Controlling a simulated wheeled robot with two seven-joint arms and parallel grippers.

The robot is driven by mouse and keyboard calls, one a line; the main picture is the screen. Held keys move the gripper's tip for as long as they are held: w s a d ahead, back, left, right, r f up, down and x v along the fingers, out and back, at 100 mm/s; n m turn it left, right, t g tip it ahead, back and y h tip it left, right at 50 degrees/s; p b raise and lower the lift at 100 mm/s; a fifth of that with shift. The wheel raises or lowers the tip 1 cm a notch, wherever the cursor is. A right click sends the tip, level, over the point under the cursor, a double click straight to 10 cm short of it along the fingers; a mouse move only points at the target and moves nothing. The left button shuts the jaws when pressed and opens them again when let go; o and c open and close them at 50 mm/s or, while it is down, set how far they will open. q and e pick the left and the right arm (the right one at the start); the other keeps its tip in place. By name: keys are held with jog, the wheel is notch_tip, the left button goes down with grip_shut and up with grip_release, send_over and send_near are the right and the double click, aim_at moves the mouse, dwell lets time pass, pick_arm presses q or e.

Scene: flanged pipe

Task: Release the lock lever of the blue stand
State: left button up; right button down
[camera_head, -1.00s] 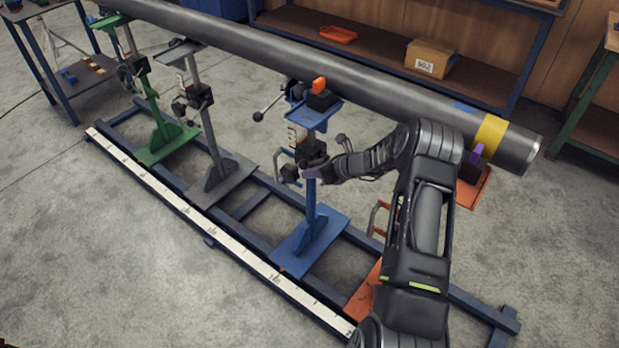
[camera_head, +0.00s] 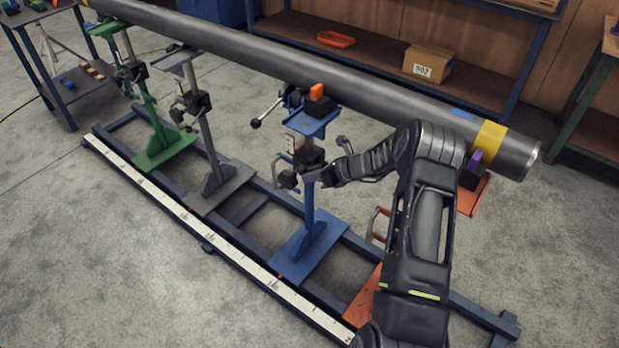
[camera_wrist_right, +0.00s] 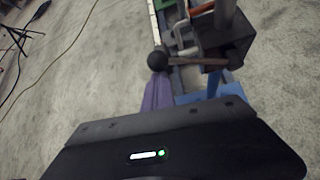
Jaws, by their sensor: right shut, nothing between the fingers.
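The blue stand (camera_head: 308,222) is upright under the long pipe, with a dark clamp block (camera_head: 311,158) on its post. In the right wrist view, a lever with a dark ball knob (camera_wrist_right: 158,61) and a thin rod (camera_wrist_right: 200,62) runs out from the clamp block (camera_wrist_right: 226,38). My right gripper (camera_head: 311,176) is shut and empty, beside the post just below the clamp block. Its purple fingers (camera_wrist_right: 158,92) point up just under the ball knob in the wrist view; whether they touch it I cannot tell. My left gripper is not in view.
The grey pipe (camera_head: 330,84) with a yellow band (camera_head: 488,138) spans above the stands. Grey (camera_head: 203,125) and green (camera_head: 147,110) stands are to the left, and an orange base (camera_head: 364,298) is to the right. A crank handle (camera_head: 256,123) sticks out left of the blue stand's top.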

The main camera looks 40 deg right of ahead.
notch_tip(320, 180, up, 10)
jog(key=shift+w+a, duration=0.2)
jog(key=shift+w, duration=0.05)
jog(key=shift+d+f, duration=0.1)
jog(key=shift+f, duration=0.05)
dwell(0.3)
jog(key=shift+s+f, duration=0.1)
